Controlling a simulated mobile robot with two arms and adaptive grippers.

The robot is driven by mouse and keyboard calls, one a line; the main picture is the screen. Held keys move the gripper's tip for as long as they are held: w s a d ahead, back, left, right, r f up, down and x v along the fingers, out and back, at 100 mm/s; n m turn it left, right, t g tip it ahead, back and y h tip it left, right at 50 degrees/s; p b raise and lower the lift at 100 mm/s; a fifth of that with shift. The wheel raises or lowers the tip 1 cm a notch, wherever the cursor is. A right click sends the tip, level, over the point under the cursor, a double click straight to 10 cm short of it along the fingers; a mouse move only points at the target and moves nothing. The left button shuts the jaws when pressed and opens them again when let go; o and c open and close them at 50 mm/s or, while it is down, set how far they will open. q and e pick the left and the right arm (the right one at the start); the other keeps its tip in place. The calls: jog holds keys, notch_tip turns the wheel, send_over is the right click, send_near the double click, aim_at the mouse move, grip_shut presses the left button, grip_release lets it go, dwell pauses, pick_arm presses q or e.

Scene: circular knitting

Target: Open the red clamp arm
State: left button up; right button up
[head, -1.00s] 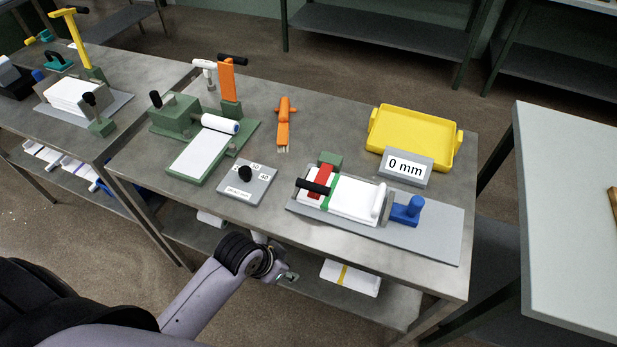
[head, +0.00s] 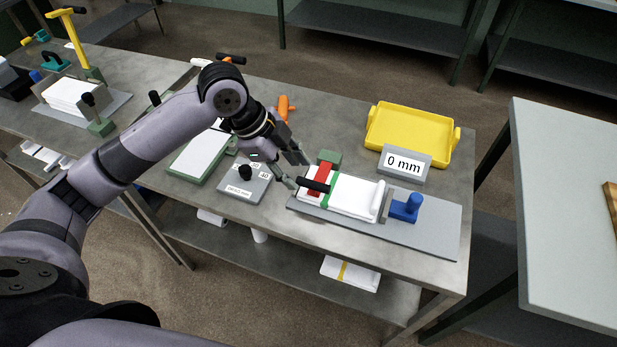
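The red clamp arm (head: 321,174) lies across a white knit piece (head: 353,196) on a grey plate (head: 430,230). Its black handle (head: 314,186) points toward the table's front left, and its far end meets a green block (head: 328,157). My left gripper (head: 299,173) is just left of the clamp arm, above the table. Its two fingers are apart with nothing seen between them. The fingertips are close to the black handle, but I cannot tell whether they touch it. My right gripper is not in view.
A blue knob block (head: 406,208) is on the grey plate, right of the knit piece. A "0 mm" sign (head: 404,163) and a yellow tray (head: 410,138) stand behind. A dial plate (head: 243,188) lies left of my gripper. My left arm hides part of the green fixture.

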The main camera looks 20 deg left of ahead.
pick_arm(q)
jog(key=m, duration=0.1)
send_near(311, 182)
jog(key=p+x, duration=0.1)
jog(key=x, duration=0.7)
jog(key=shift+d+f, duration=0.1)
jog(key=shift+f, duration=0.3)
jog(key=shift+c, duration=0.2)
grip_shut()
dwell(0.4)
dwell(0.4)
